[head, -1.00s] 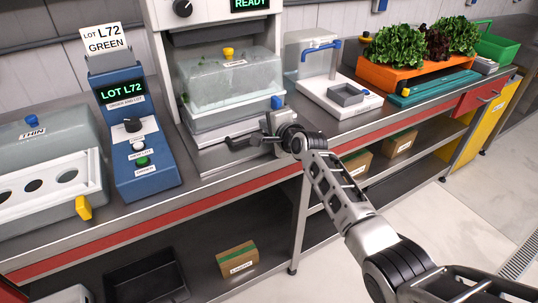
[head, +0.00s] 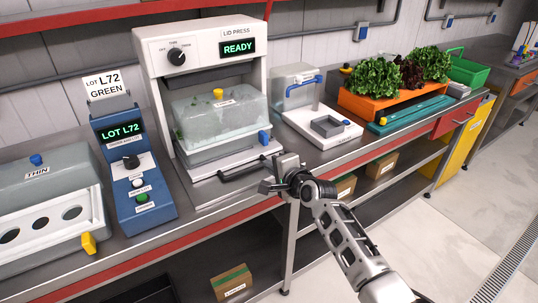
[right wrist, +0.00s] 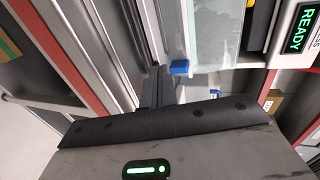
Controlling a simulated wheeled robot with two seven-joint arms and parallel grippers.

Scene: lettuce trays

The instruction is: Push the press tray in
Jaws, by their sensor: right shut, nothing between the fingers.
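The lid press (head: 160,95) is a white machine whose display reads READY. Its press tray (head: 215,162) is a pale plate at the base with a black handle (head: 240,170) at its front. A lidded translucent box (head: 222,118) with a yellow knob and a blue latch (head: 264,137) sits on the tray, under the press head. My right gripper (head: 268,186) is shut and empty, just in front of the handle's right end; a small gap seems to part them. In the right wrist view its dark fingers (right wrist: 156,88) are together near the blue latch (right wrist: 180,67). My left gripper is out of view.
A blue console (head: 133,172) reading LOT L72 and a grey lidded unit (head: 45,175) stand to the left. A white scale (head: 343,132) and an orange planter (head: 400,100) of lettuce stand to the right. Open floor lies in front of the bench.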

